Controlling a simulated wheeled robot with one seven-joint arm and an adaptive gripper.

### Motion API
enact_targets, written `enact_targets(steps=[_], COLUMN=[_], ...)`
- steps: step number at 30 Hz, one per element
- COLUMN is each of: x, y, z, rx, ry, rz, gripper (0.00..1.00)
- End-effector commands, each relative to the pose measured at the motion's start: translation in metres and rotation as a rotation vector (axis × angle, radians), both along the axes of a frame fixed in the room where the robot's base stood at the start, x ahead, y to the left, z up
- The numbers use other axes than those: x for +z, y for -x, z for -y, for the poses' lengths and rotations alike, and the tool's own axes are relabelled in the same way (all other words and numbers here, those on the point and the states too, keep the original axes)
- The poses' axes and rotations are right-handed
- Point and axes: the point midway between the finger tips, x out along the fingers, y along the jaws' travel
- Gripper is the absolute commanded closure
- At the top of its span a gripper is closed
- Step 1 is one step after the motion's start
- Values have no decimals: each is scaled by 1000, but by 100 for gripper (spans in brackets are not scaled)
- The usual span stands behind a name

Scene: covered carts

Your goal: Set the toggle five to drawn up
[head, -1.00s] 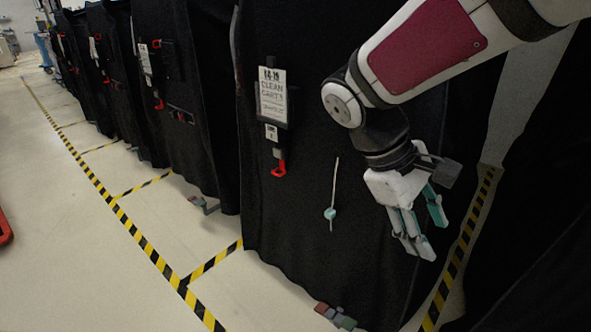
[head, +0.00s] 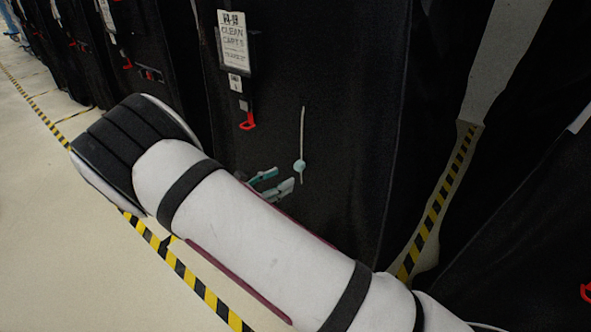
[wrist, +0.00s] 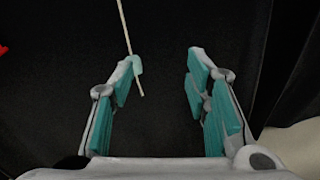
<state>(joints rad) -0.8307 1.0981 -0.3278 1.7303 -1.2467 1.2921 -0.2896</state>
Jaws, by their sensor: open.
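The toggle is a small round pale-teal bead (head: 300,166) on a thin whitish cord (head: 303,130) against a black cart cover (head: 345,110). It sits low on the cord, with a short tail below. In the wrist view the cord (wrist: 126,32) runs down to the left fingertip, and the toggle (wrist: 137,65) shows right by that tip; I cannot tell whether they touch. My gripper (wrist: 163,72) is open, with nothing between its fingers. In the head view its fingertips (head: 276,184) lie just left of and below the toggle; my forearm hides the rest.
A sign holder (head: 233,42) and a red hook (head: 247,121) are on the same cover, up and left of the cord. More covered carts stand to the left and right. Yellow-black floor tape (head: 440,205) marks a narrow gap on the right.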

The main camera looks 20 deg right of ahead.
Motion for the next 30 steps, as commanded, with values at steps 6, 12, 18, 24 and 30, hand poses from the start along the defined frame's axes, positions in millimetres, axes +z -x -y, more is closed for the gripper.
enact_targets(steps=[6,12,18,24,30], x=[-40,-44,-45,-45,-45], y=[-14,-21,-39,-62,-82], z=[-29,-26,1,33,60], rx=[140,159,154,154,156], ry=[118,133,132,132,130], rz=[-47,-52,-52,-51,-50], gripper=[57,57,57,57,57])
